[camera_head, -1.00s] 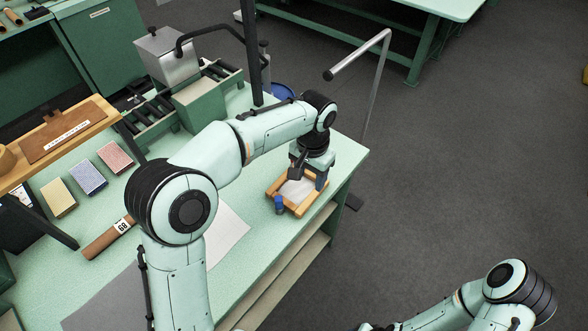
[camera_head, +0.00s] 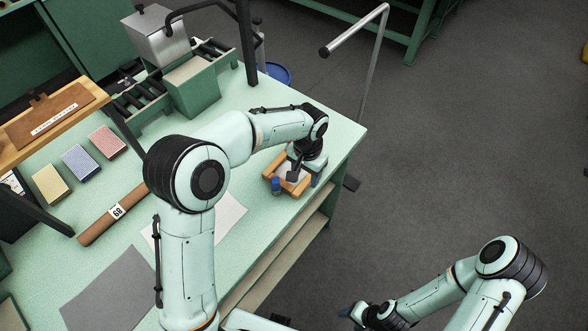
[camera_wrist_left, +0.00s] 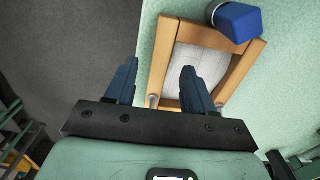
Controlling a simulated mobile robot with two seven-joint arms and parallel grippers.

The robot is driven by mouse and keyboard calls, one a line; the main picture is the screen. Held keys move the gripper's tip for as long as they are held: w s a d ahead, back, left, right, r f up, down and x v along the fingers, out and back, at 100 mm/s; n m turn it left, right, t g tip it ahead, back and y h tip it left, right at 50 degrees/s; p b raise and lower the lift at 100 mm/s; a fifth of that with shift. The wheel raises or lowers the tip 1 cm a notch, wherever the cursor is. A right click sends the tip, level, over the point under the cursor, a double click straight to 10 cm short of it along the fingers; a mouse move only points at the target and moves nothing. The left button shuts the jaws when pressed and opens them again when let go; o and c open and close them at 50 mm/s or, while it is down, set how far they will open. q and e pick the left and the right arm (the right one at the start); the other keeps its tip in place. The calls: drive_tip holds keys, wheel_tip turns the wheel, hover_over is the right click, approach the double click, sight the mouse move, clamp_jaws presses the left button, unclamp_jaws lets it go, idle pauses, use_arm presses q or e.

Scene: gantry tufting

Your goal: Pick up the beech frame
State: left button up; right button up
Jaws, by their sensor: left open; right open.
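The beech frame (camera_head: 292,190) is a small wooden rectangle with a pale grey inside, lying on the green bench near its right edge. My left gripper (camera_head: 307,174) is over its far right part, pointing down and open. In the left wrist view, the open fingers (camera_wrist_left: 160,68) straddle one side rail of the frame (camera_wrist_left: 245,72). One finger appears outside the rail and the other over the pale inside; contact cannot be told. My right gripper (camera_head: 350,310) is open and empty, low in the picture, away from the bench.
A blue-topped object (camera_head: 276,185) is at the frame's near left corner, also in the left wrist view (camera_wrist_left: 238,20). A brown labelled roll (camera_head: 113,214), coloured card blocks (camera_head: 80,163) and a grey sheet (camera_head: 110,290) lie further left. Floor lies beyond the bench edge.

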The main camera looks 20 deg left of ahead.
use_arm(q)
drive_tip(key=shift+f, duration=1.45)
clamp_jaws()
drive_tip(key=shift+r, duration=0.1)
wheel_tip(320, 180, up, 20)
drive_tip(key=p, duration=0.2)
use_arm(e)
drive_tip(key=w+r, duration=0.3)
drive_tip(key=shift+w+r, duration=0.1)
drive_tip(key=shift+w, duration=0.15)
drive_tip(key=shift+s, duration=0.1)
